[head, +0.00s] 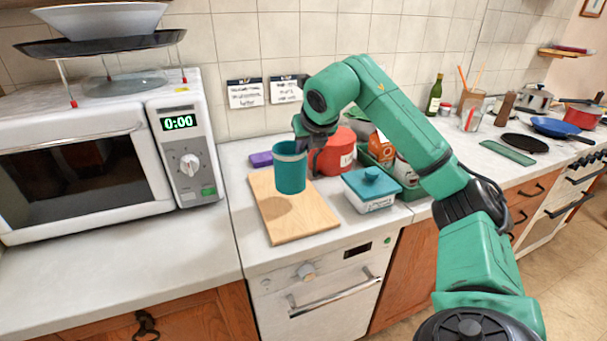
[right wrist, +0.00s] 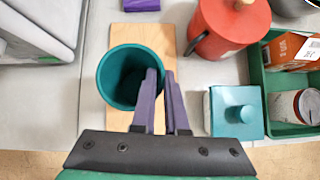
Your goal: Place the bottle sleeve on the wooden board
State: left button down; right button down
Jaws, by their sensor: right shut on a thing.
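My right gripper (head: 303,146) is shut on the sleeve's wall at the rim. In the right wrist view the sleeve (right wrist: 110,80) shows its open mouth, with the purple-grey fingers (right wrist: 164,100) at its right side. The board (right wrist: 150,32) shows beneath it. My left gripper is not in view.
A red canister (head: 337,155) and a teal-lidded box (head: 370,190) stand just right of the board. A purple block (head: 261,159) lies behind it. The microwave (head: 95,155) is to the left. A green tray (right wrist: 285,100) holds packets and a can.

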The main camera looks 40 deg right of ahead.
aim_at(304, 165)
notch_tip(304, 165, down, 5)
jog(key=shift+w+d+f+b, duration=0.1)
jog(key=shift+d+b, duration=0.05)
jog(key=shift+b, duration=0.2)
jog(key=c, duration=0.9)
grip_release()
jog(key=shift+c, duration=0.2)
